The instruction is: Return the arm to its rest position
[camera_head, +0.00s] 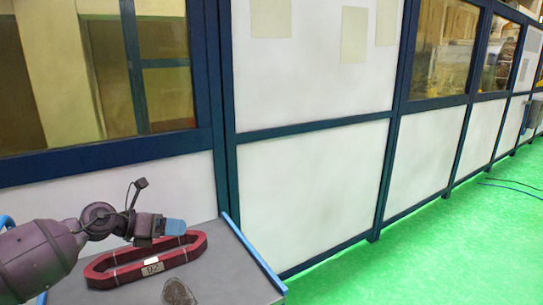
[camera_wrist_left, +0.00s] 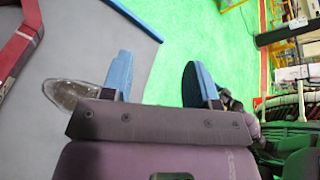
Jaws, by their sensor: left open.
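My left gripper (camera_head: 174,227) comes in from the left in the head view, above the far part of a grey table. Its blue fingers are apart in the left wrist view (camera_wrist_left: 160,85), with nothing between them. A dark red stator coil (camera_head: 110,279), a long ring with a white label, lies on the table under and beside the gripper. Part of it shows at the upper left of the wrist view (camera_wrist_left: 22,35). Whether the gripper touches the coil is unclear, but it does not hold it. My right gripper is not in view.
The grey table (camera_head: 235,275) has a blue rail (camera_head: 255,255) along its right edge. A small dark grey oval thing (camera_head: 178,292) lies near its front. White panels with dark blue frames stand behind. Green floor (camera_head: 440,245) is open at the right, with a blue cable (camera_head: 510,184) on it.

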